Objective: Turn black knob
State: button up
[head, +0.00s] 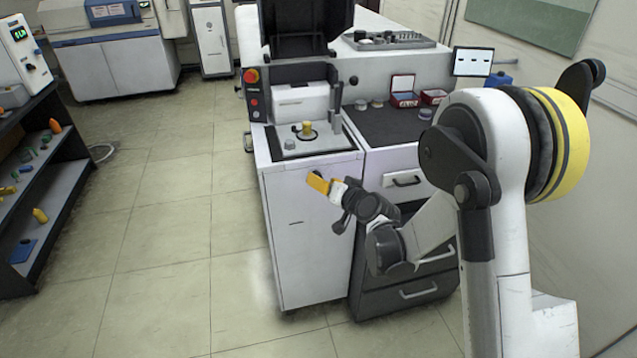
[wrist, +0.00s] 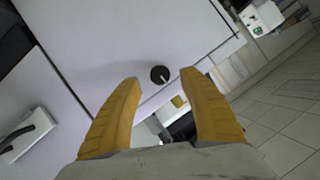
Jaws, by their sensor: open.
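The black knob (wrist: 160,75) is a small round dial with a light pointer mark, set on the white front of the cabinet (wrist: 110,45). In the wrist view it shows between and beyond the two yellow fingertips of my gripper (wrist: 161,79). The fingers are spread wide with nothing between them, and I see no contact with the knob. In the head view my gripper (head: 318,184) is in front of the white cabinet (head: 305,235), near its upper right. I cannot clearly make out the knob there.
A drawer unit (head: 405,160) with handles adjoins the cabinet on the right. A red emergency button (head: 251,76) sits on the machine above. A dark shelf (head: 50,190) stands far left. The tiled floor (head: 165,240) between is clear.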

jog(key=shift+b+x, duration=0.45)
jog(key=shift+x, duration=1.45)
jog(key=shift+d, duration=0.1)
grip_shut()
